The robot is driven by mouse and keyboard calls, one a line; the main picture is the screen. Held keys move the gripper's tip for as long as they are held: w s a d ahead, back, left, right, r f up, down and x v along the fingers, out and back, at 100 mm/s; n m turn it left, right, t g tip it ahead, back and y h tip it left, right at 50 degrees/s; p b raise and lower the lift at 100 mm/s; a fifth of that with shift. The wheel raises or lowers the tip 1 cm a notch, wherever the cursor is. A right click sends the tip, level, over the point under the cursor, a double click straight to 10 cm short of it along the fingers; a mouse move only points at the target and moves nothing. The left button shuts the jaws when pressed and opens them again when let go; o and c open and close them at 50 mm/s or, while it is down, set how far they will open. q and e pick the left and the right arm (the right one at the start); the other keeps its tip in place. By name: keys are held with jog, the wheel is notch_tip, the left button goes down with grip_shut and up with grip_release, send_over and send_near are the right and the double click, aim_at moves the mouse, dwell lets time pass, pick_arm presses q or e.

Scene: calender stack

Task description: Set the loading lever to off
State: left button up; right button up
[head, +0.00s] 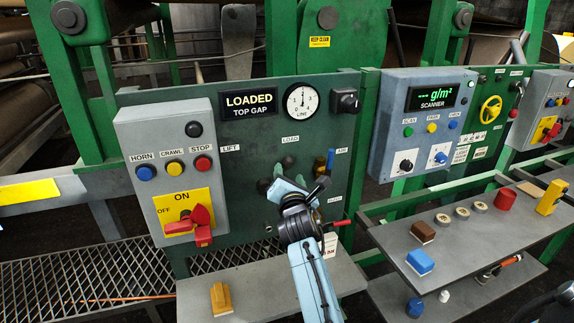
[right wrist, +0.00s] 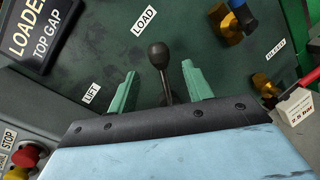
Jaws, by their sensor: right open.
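The loading lever, with its dark ball knob (head: 289,162), is on the green panel (head: 240,180), just below the LOAD label (head: 290,140). In the right wrist view, its knob and short shaft (right wrist: 160,65) stand between the two green fingers. My right gripper (right wrist: 160,88) is open, one finger on each side of the lever, with no clear contact visible. In the head view, the right gripper (head: 272,178) is at the panel and hides the lever's base. The sign (head: 248,104) reads LOADED, TOP GAP. The LIFT label (head: 230,148) is left of the lever. My left gripper is not in view.
A blue-handled valve (head: 330,160) is close on the right, and a red handle (head: 341,222) is lower right. A grey box (head: 150,150) with buttons and a red switch (head: 195,225) is at left. A yellow block (head: 221,298) lies on the shelf below.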

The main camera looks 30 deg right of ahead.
aim_at(288, 167)
jog(key=shift+x, duration=3.2)
jog(key=shift+c, duration=0.2)
grip_shut()
